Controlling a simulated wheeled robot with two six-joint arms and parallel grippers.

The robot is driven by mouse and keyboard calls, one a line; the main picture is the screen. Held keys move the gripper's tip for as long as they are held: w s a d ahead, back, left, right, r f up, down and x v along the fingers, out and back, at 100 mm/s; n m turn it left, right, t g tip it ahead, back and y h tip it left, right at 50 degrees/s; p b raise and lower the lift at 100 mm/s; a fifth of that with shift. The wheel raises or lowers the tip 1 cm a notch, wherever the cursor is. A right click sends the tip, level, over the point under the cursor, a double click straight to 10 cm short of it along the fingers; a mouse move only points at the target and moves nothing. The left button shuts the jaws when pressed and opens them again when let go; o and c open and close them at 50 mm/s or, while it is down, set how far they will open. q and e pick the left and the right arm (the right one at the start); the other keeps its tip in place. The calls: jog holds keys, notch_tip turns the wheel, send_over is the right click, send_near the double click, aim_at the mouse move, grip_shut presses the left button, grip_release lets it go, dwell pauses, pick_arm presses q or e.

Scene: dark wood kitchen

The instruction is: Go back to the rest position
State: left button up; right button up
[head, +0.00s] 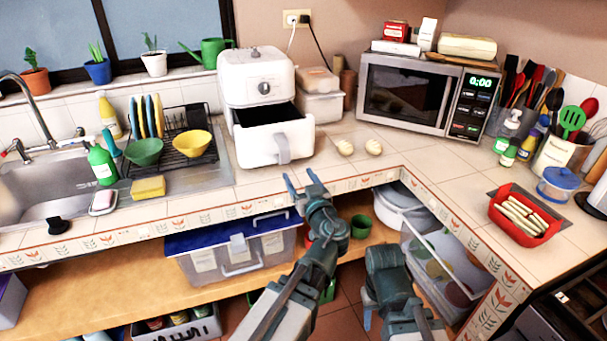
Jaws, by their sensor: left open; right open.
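My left gripper (302,182) is open and empty, with its fingers just in front of the counter edge, below the air fryer. My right gripper (375,318) points down in front of the lower shelf, to the right of the left one; it holds nothing that I can see. The white air fryer (258,78) stands on the counter with its drawer (270,138) pulled out, and the inside looks dark. Two small pale round items (345,147) lie on the counter to its right.
The tiled counter (440,165) turns a corner below the microwave (407,92). A red tray (520,235) of pale sticks sits near the right edge. A sink (38,185) and dish rack (175,150) are at left. A blue-lidded bin (235,258) stands on the shelf below.

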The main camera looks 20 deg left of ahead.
pick_arm(q)
jog(key=s+d+f+m+g+h+p, duration=0.2)
jog(key=s+f+m+g+h+p, duration=0.1)
jog(key=s+f+g+p, duration=0.55)
jog(key=s+d+f+m+g+h+p, duration=0.2)
jog(key=s+d+m+g+h, duration=0.4)
jog(key=s+d, duration=0.5)
jog(key=shift+s+d+m+p, duration=0.2)
jog(key=shift+s+m+p, duration=0.2)
jog(key=shift+s+m, duration=0.7)
